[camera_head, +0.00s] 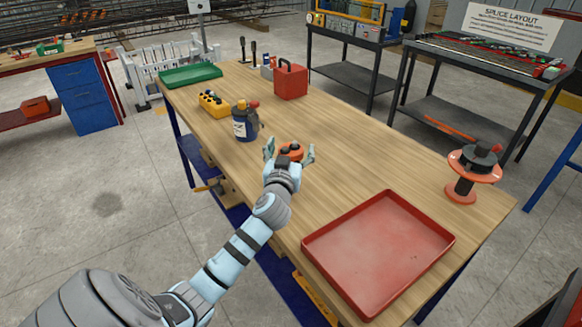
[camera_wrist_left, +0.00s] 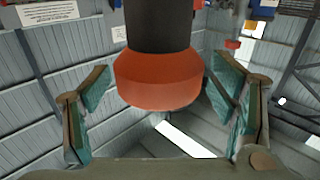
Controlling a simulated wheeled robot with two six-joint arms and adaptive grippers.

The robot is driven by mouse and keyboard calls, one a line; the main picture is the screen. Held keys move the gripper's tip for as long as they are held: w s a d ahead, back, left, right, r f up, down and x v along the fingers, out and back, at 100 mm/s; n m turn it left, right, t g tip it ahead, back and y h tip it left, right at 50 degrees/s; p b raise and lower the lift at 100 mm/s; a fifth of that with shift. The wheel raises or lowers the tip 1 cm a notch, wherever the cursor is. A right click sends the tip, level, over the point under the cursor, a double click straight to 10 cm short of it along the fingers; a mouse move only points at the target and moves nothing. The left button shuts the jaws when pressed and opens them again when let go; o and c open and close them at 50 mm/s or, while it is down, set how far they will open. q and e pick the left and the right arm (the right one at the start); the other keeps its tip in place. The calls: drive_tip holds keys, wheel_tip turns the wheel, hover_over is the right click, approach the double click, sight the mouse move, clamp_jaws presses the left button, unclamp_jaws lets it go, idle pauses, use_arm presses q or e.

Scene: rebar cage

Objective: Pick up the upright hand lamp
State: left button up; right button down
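The hand lamp, an orange-and-black thing (camera_head: 291,151), stands on the wooden workbench, partly hidden behind my left gripper. In the left wrist view it shows as a dark cylinder with a wide orange end (camera_wrist_left: 158,80). My left gripper (camera_head: 289,153) reaches over the bench to it. Its two fingers stand apart, one on each side of the lamp; in the wrist view (camera_wrist_left: 165,98) gaps show between the orange end and the green finger pads. My right gripper is not in view.
Further back are a red can (camera_head: 290,82) and a green tray (camera_head: 190,75). A red tray (camera_head: 378,250) lies nearer; an orange-and-black spool (camera_head: 465,189) stands right. Bare wood lies between.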

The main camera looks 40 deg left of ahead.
use_arm(q)
clamp_jaws()
drive_tip(key=shift+r, duration=0.15)
